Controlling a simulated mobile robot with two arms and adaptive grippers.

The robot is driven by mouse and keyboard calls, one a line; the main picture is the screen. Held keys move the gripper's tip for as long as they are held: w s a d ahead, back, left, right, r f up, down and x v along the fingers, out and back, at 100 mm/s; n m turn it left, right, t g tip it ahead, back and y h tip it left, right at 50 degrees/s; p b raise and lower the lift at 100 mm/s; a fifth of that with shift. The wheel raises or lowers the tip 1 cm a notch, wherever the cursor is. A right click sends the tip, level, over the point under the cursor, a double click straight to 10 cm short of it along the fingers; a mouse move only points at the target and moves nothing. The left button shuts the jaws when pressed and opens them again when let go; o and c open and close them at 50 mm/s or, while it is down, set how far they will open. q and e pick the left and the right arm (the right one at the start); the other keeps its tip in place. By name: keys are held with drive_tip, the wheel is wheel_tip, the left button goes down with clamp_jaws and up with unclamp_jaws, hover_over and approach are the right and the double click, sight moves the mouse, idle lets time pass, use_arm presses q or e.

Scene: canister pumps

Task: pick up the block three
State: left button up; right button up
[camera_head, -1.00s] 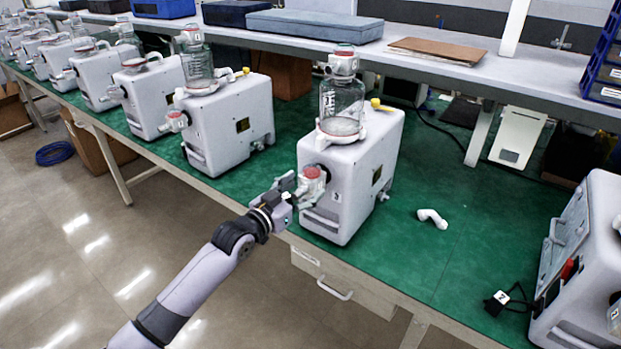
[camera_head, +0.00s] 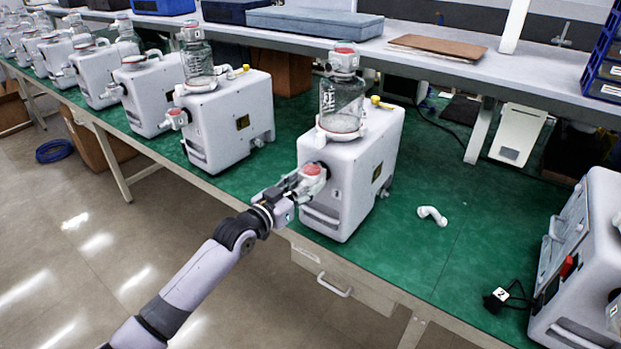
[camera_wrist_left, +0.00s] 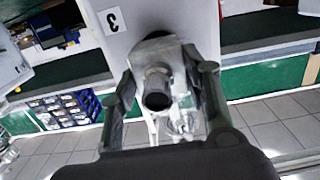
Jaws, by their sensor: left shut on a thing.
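The block, a white fitting with a red cap (camera_head: 312,171), is at the front of the white pump machine (camera_head: 345,165) in the middle of the bench. In the left wrist view, the white block with its dark round end (camera_wrist_left: 158,90) lies between the fingers, beside a label reading 3 (camera_wrist_left: 112,19). My left gripper (camera_head: 300,184) is shut on this block; its two fingers also show in the left wrist view (camera_wrist_left: 167,75). Whether the block is still joined to the machine cannot be told. My right gripper is not in view.
A loose white elbow pipe (camera_head: 432,215) and a black plug tagged 2 (camera_head: 497,298) lie on the green bench top (camera_head: 410,250). Another machine (camera_head: 580,265) stands at the right. More machines line the bench to the left. A glass jar (camera_head: 341,105) tops the middle machine.

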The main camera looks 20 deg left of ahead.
sight(302, 184)
use_arm(q)
clamp_jaws()
drive_tip(key=shift+r, duration=0.1)
drive_tip(key=shift+r+b, duration=0.25)
drive_tip(key=shift+b, duration=0.15)
wheel_tip(302, 184, up, 7)
drive_tip(key=shift+s+a+f+b, duration=0.1)
drive_tip(key=shift+s+b, duration=0.05)
drive_tip(key=shift+b, duration=0.35)
drive_tip(key=f+b+v, duration=0.1)
drive_tip(key=b+v, duration=0.3)
drive_tip(key=v, duration=1.9)
drive_tip(key=shift+s+f, duration=0.25)
drive_tip(key=shift+s, duration=0.05)
